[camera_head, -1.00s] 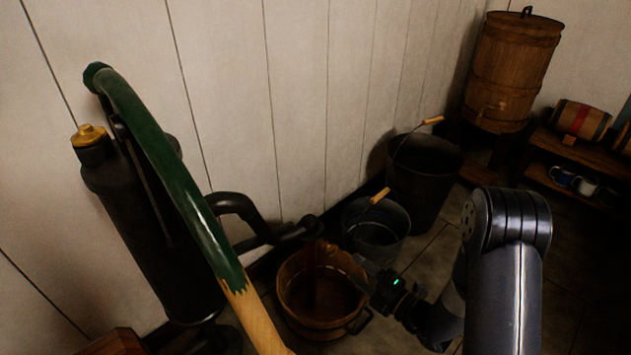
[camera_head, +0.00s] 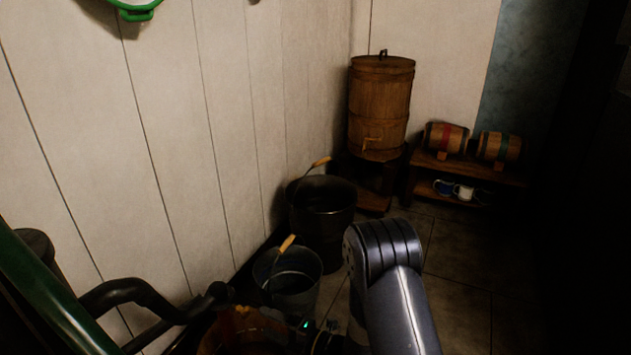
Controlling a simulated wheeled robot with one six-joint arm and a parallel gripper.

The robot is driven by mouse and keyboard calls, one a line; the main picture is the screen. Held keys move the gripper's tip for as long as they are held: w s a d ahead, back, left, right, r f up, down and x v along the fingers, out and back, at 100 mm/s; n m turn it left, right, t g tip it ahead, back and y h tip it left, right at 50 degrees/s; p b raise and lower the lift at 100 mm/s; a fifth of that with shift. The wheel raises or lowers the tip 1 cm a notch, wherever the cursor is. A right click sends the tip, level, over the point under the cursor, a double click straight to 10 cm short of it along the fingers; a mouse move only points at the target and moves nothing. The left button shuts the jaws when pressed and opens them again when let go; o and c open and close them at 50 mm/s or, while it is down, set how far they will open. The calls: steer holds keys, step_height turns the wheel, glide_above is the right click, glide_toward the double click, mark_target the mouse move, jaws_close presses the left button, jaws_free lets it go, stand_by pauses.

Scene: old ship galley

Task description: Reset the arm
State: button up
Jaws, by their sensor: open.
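My arm rises from the bottom of the view, and its dark grey elbow stands in the middle right. The forearm bends down behind it towards the wooden bucket (camera_head: 232,330). My gripper (camera_head: 308,338) is at the bottom edge, marked by a small green light, beside the right rim of that bucket. Its fingers are dark and mostly cut off by the frame. I see nothing held in it.
The green-handled pump (camera_head: 50,290) stands at the lower left, its black spout over the wooden bucket. A small metal bucket (camera_head: 290,285) and a larger dark bucket (camera_head: 322,215) stand along the white wall. A barrel with a tap (camera_head: 380,105) and a low shelf (camera_head: 480,175) are behind. Floor at right is open.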

mark_target(251, 313)
steer(key=x, duration=0.6)
steer(key=shift+a, duration=0.1)
steer(key=shift+r, duration=0.15)
steer(key=shift+r, duration=0.1)
